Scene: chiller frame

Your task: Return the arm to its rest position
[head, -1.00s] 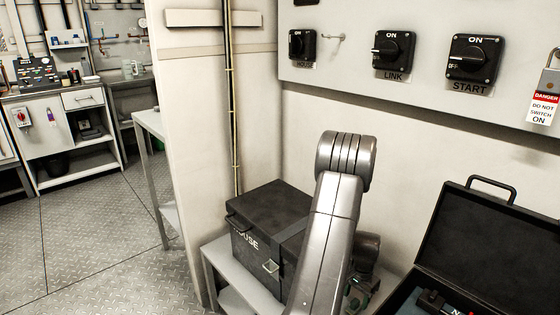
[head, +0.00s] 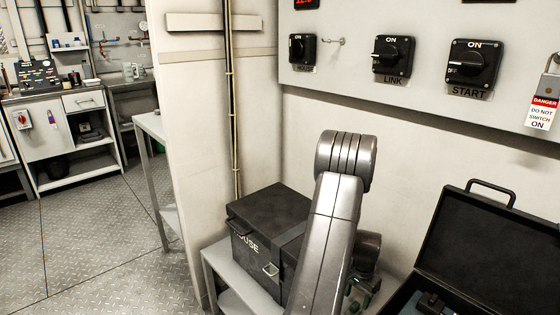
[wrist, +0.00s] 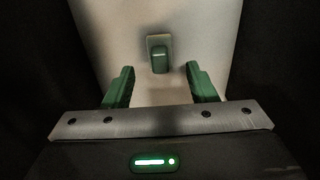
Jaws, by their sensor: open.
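My gripper (wrist: 160,68) is open in the wrist view, its two green fingers wide apart with nothing held between them. A pale surface with a small green-faced block (wrist: 159,55) lies beyond the fingertips; I cannot tell for sure what it is. In the head view my grey arm stands folded in the lower middle. The wrist end, with small green parts (head: 366,284), shows low behind the arm's right side, and most of it is hidden by the arm.
A black box (head: 268,232) sits on a grey bench (head: 222,270) left of my arm. An open black case (head: 485,245) stands at right. The wall panel (head: 350,20) carries several black rotary switches and a padlock with a danger tag (head: 541,112). Floor is clear at left.

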